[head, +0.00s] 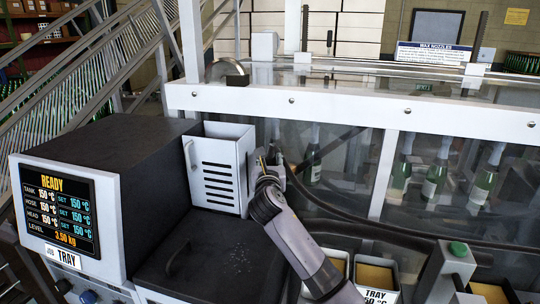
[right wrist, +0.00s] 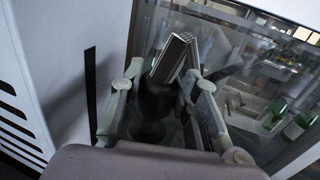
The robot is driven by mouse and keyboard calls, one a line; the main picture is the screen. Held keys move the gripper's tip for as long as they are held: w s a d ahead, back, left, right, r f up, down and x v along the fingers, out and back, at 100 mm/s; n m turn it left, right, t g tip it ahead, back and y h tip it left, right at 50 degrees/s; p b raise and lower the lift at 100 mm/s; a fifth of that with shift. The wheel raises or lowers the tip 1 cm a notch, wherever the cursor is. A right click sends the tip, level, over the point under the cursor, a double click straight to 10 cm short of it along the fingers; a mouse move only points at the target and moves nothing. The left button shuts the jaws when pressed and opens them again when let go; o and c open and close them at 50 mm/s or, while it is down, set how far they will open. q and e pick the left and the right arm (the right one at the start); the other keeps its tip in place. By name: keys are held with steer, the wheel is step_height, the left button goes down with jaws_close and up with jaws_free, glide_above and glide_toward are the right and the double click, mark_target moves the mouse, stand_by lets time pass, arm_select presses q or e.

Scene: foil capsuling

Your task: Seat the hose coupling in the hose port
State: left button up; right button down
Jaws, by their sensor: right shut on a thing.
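My right gripper (head: 270,168) is beside the white vented housing of the melt unit, at its right edge. In the right wrist view its two fingers (right wrist: 160,90) stand on either side of a dark rounded piece, and it is shut on this. The piece looks like the hose coupling (right wrist: 155,100); its far end is hidden by the fingers and a grey ribbed part. A dark hose (head: 400,238) runs along the line's front to the right. I cannot make out the hose port; the gripper and housing may hide it. My left gripper is not in view.
The dark melt unit (head: 110,150) with its READY display (head: 62,210) stands at left. The vented white housing (head: 222,168) is close to my arm. Green bottles (head: 435,170) stand behind clear panels under a white frame rail (head: 350,108). Trays (head: 375,278) sit at lower right.

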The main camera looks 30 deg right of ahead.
steer(key=shift+s+f, duration=0.1)
steer(key=shift+f, duration=0.5)
steer(key=shift+f+b, duration=0.35)
steer(key=shift+f, duration=0.05)
steer(key=shift+f+b, duration=0.45)
steer(key=shift+f, duration=0.65)
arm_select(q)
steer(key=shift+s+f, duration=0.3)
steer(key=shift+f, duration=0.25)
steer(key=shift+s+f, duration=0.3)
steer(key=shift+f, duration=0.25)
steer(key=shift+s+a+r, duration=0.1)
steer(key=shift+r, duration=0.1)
arm_select(e)
steer(key=shift+p, duration=0.4)
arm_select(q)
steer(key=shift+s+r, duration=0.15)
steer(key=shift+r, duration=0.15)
